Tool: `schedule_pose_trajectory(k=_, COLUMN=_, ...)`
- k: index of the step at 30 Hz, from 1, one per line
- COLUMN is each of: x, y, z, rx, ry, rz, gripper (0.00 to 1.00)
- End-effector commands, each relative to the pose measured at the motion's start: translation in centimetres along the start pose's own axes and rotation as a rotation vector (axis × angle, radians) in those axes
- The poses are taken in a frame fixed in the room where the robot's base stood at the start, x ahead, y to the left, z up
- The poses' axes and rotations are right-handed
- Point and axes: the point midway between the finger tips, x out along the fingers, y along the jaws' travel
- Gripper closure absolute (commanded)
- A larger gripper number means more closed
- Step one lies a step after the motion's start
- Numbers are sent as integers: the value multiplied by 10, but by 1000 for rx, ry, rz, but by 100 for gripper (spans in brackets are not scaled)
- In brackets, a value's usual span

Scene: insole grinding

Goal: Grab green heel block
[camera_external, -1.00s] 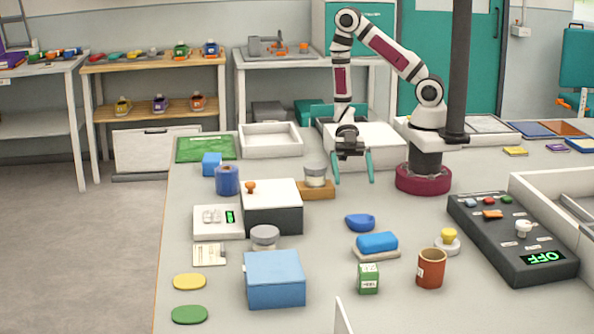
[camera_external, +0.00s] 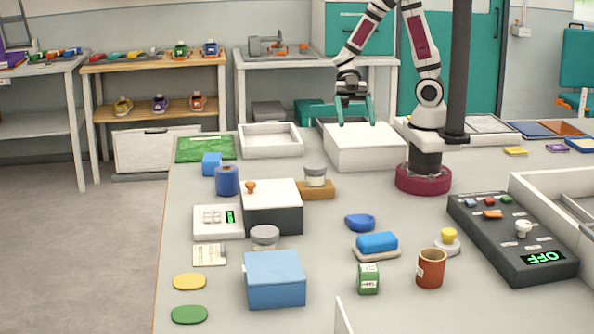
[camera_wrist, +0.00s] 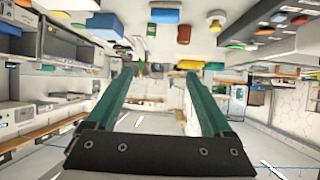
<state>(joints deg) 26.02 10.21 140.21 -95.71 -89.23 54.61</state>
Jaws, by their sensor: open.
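A small green block with a white label (camera_external: 368,279) stands on the table near the front, between the blue box and the brown cup. A flat green oval pad (camera_external: 189,314) lies at the front left corner. I cannot tell for sure which of the two is the heel block. My gripper (camera_external: 355,112) is open and empty, with its teal fingers pointing down above the white box at the back, far from both green things. In the wrist view the two fingers (camera_wrist: 160,88) stand wide apart with nothing between them.
A blue box (camera_external: 275,279), a brown cup (camera_external: 431,268) and a blue block on a tray (camera_external: 377,243) stand around the green block. The white box (camera_external: 365,147) is under my gripper. A control panel (camera_external: 512,238) is at the right. The table's middle has free room.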

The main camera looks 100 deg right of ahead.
Motion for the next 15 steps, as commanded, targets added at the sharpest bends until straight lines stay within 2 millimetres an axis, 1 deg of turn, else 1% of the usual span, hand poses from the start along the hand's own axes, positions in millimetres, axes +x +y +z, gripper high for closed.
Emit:
schedule_pose_trajectory(k=1, x=-10, y=1, z=-18, rx=-14, ry=-6, rz=6, gripper=15)
schedule_pose_trajectory(k=2, x=-18, y=1, z=-31, rx=-16, ry=-5, rz=6, gripper=15)
schedule_pose_trajectory(k=3, x=-26, y=1, z=-48, rx=-16, ry=-6, rz=8, gripper=15)
schedule_pose_trajectory(k=4, x=-20, y=25, z=-52, rx=16, ry=27, rz=94, gripper=15)
schedule_pose_trajectory(k=5, x=-17, y=46, z=-58, rx=41, ry=52, rz=174, gripper=15)
schedule_pose_trajectory(k=6, x=-17, y=74, z=-65, rx=75, ry=83, rz=278, gripper=15)
schedule_pose_trajectory(k=8, x=-21, y=112, z=-74, rx=139, ry=127, rz=431, gripper=15)
schedule_pose_trajectory(k=9, x=-26, y=136, z=-77, rx=192, ry=156, rz=531, gripper=15)
schedule_pose_trajectory(k=10, x=-31, y=153, z=-79, rx=237, ry=177, rz=604, gripper=15)
schedule_pose_trajectory(k=12, x=-44, y=190, z=-78, rx=367, ry=225, rz=774, gripper=15)
schedule_pose_trajectory(k=13, x=-50, y=204, z=-74, rx=436, ry=245, rz=847, gripper=15)
schedule_pose_trajectory(k=14, x=-56, y=216, z=-69, rx=513, ry=263, rz=916, gripper=15)
schedule_pose_trajectory(k=15, x=-62, y=229, z=-59, rx=634, ry=286, rz=1007, gripper=15)
